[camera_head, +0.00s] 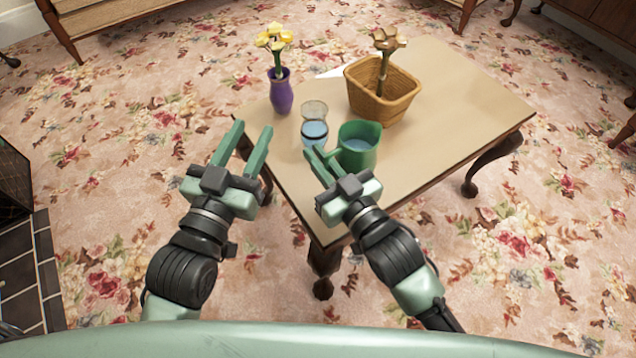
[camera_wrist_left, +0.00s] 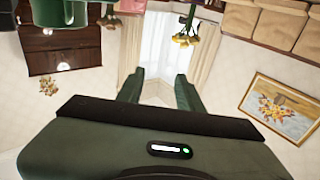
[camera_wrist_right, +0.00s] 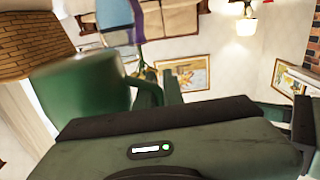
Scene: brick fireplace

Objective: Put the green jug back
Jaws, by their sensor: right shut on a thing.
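The green jug (camera_head: 360,158) is upright at the near side of the wooden table (camera_head: 462,128), with bluish liquid inside. I cannot tell whether its base touches the tabletop. My right gripper (camera_head: 322,158) is shut on its handle, left of the body. The jug (camera_wrist_right: 80,95) also fills the left of the right wrist view, with its handle at the fingers. My left gripper (camera_head: 254,130) is open and empty, left of the table's near corner. Part of the jug (camera_wrist_left: 55,12) shows at the top left of the left wrist view.
A clear glass vessel (camera_head: 314,112) with bluish liquid stands close left of the jug. Behind are a purple vase (camera_head: 281,94) with yellow flowers and a woven basket (camera_head: 362,98) with a brown flower. The table's right part is clear.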

